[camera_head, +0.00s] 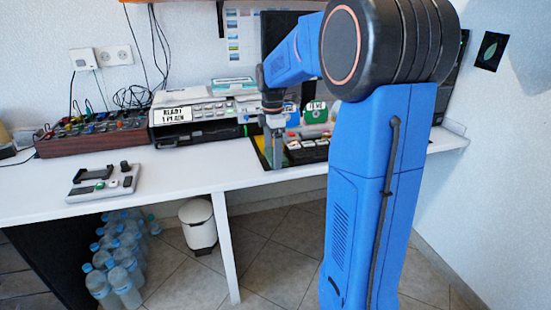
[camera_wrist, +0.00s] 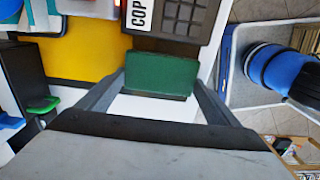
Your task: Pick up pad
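The pad (camera_wrist: 162,74) is a dark green block in the middle of the wrist view. It lies between the two grey fingers of my gripper (camera_wrist: 161,84). The fingertips meet its left and right sides with no gap that I can see, so my gripper looks shut on it. A dark strip and a white surface show just below the pad. In the head view my gripper (camera_head: 274,150) points down at the right part of the white desk, and I cannot make out the pad there.
A dark keypad (camera_wrist: 178,18) with a COPY label lies close beyond the pad. A yellow panel (camera_wrist: 85,50) and a green clip-like part (camera_wrist: 43,104) are to the left. In the head view, a small white device (camera_head: 104,181) sits on the white desk (camera_head: 190,170), whose middle is clear.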

